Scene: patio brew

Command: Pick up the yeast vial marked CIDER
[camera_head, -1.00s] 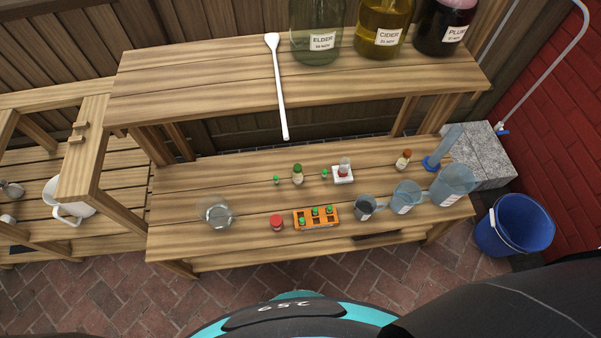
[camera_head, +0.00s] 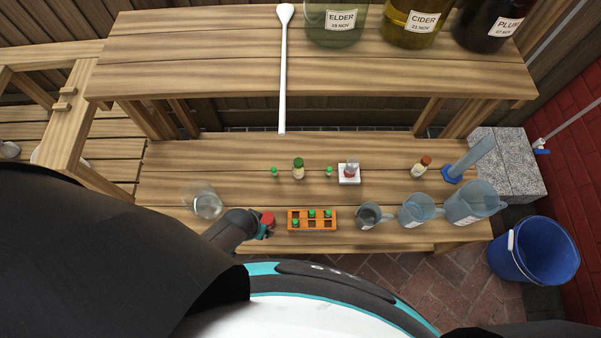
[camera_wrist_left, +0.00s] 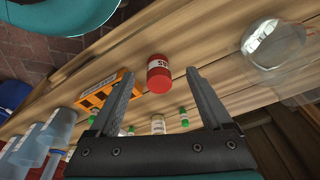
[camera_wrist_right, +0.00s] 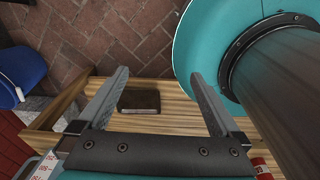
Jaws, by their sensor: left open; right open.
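No vial marking is readable, so I cannot tell which one is CIDER. My left gripper (camera_wrist_left: 160,76) is open and empty, left of the rack by the red-capped jar (camera_head: 267,218); the jar appears between its fingers in the left wrist view, not gripped. The rack (camera_wrist_left: 98,92) also shows there. My right gripper (camera_wrist_right: 159,74) is open and empty, over the bench's front edge.
A glass jar (camera_head: 206,202) stands left of my left gripper. Pitchers (camera_head: 417,210) stand right of the rack. The upper shelf (camera_head: 200,55) overhangs the back.

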